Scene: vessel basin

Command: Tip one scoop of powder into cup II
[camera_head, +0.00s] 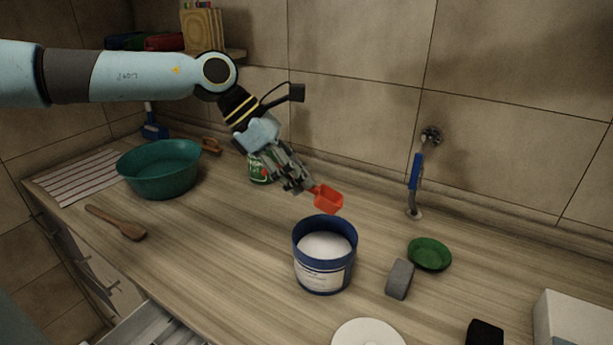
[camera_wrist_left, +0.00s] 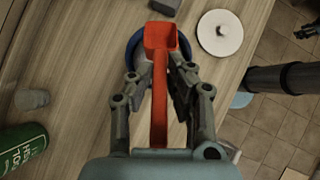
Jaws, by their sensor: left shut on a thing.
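My left gripper (camera_head: 300,186) is shut on the handle of a red scoop (camera_head: 328,199). It holds the scoop above and just behind the open blue tub (camera_head: 322,277), which has white powder (camera_head: 325,246) inside. In the left wrist view the gripper (camera_wrist_left: 157,78) has the scoop (camera_wrist_left: 161,38) between its fingers, with the bowl over the tub's blue rim (camera_wrist_left: 132,46). The bowl's visible inside looks plain red. I cannot make out any cup marked II in either view.
A white lid (camera_head: 368,335), grey sponge (camera_head: 400,279) and green dish (camera_head: 430,254) lie near the tub. A blue-handled tap (camera_head: 415,185) stands behind. A green container (camera_head: 260,168) is beside my left gripper. A teal basin (camera_head: 160,172) and wooden spoon (camera_head: 118,224) are left.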

